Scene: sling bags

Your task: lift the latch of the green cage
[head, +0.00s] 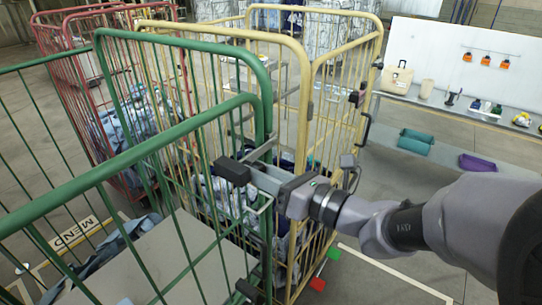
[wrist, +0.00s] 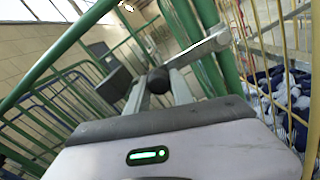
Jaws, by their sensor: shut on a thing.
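The green cage (head: 185,50) stands at the left with its gate ajar toward me. Its green tubes also cross the wrist view (wrist: 60,48). My gripper (head: 254,178) reaches in from the right at the cage's green corner post. In the wrist view, my gripper (wrist: 160,72) has its fingers on either side of a dark rounded knob, seemingly the latch (wrist: 158,80), and is shut on it. The latch's far end is hidden by the fingers and the post. I cannot tell whether it is raised.
A yellow cage (head: 300,45) with cloth bags inside stands close behind my gripper. A red cage (head: 70,30) is farther left. A shelf (head: 455,112) with bags and bottles stands at the right.

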